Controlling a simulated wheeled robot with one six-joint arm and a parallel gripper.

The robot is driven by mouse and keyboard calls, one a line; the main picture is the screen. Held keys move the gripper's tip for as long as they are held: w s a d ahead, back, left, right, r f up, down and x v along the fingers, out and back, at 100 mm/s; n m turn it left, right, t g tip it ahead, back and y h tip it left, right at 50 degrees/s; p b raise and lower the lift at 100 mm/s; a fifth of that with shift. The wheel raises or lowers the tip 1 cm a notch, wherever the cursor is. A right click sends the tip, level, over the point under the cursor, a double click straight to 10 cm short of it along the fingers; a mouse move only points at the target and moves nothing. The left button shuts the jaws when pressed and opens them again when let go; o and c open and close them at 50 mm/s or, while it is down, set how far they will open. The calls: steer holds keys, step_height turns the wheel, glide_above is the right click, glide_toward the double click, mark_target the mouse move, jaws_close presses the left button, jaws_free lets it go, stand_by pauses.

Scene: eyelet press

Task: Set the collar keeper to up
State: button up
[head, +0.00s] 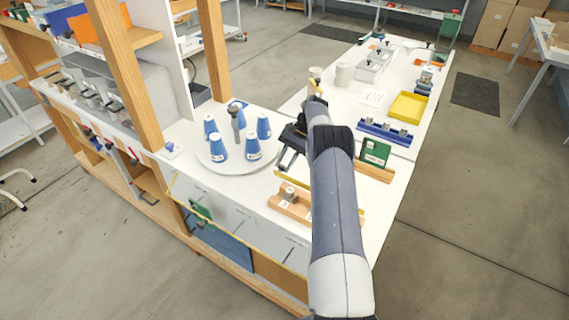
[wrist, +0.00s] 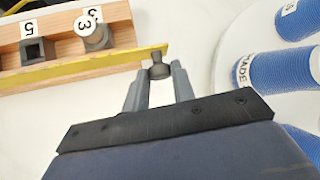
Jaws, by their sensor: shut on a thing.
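I cannot make out for certain which part is the collar keeper. My gripper (wrist: 158,80) is shut on a small grey spool-shaped piece (wrist: 157,66) with a narrow neck, held between the fingertips in the wrist view. In the head view my gripper (head: 284,163) is over the near white bench, between the round plate of blue cones and a wooden block. The piece it holds is too small to tell there. A yellow strip (wrist: 85,70) runs along the wooden block (wrist: 58,56) and ends close beside the held piece; whether they touch is unclear.
The wooden block (head: 290,207) bears grey pieces labelled 3 and 5. Several blue cones (head: 219,149) stand on the round white plate (head: 236,168). A wooden post (head: 212,50) rises at left.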

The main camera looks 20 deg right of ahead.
stand_by(0.4)
steer(key=o, duration=1)
step_height(320, 180, up, 10)
steer(key=shift+f+b, duration=0.1)
steer(key=shift+b, duration=0.5)
